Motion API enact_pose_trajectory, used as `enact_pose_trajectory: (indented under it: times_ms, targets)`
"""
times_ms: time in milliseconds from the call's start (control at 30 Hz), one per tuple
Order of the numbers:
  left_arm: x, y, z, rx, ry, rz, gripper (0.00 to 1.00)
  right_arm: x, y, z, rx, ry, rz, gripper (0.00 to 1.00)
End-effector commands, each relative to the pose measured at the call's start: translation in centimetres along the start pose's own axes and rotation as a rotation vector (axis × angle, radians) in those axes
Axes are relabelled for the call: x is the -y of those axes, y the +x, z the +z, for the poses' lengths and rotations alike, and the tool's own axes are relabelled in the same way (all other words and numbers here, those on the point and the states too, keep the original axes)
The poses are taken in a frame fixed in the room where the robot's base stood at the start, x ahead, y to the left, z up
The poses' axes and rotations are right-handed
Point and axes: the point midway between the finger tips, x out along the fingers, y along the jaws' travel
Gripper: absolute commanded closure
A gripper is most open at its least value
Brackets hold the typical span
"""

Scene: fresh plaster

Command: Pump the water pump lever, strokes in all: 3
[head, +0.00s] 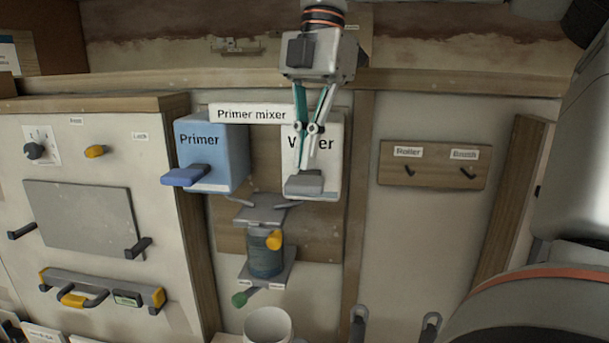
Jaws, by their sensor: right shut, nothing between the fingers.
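The water pump is a white box (327,166) whose label is partly covered by my gripper. Its grey lever (304,185) sticks out low at the front of the box. My right gripper (304,164) comes down from above in front of the white box. Its fingers are shut and empty, and the tips are just above the lever or on it; I cannot tell if they touch. The blue Primer box (212,145) with its blue lever (186,176) is to the left. My left gripper is not in view.
Below the pumps are a grey plate (260,208) and a dark cylinder (266,259) with a yellow knob. A white cup (268,326) is at the bottom. A wooden hook board (434,165) is on the right, and a panel with handles (82,217) on the left.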

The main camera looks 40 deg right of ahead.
Motion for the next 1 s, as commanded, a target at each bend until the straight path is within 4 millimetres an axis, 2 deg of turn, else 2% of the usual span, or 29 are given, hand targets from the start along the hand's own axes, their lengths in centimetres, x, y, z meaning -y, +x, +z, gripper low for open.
enact_pose_trajectory:
  times_ms: [133, 600, 1000]
  targets:
    - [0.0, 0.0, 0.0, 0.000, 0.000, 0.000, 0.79, 0.0, -0.5, -0.1, 0.001, 0.001, 0.001, 1.00]
    - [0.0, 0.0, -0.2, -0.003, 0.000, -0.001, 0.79, -0.1, -4.4, -0.9, 0.001, 0.000, 0.001, 1.00]
    - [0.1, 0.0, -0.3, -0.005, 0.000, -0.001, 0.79, 0.0, -4.9, -1.0, 0.000, 0.000, 0.000, 1.00]
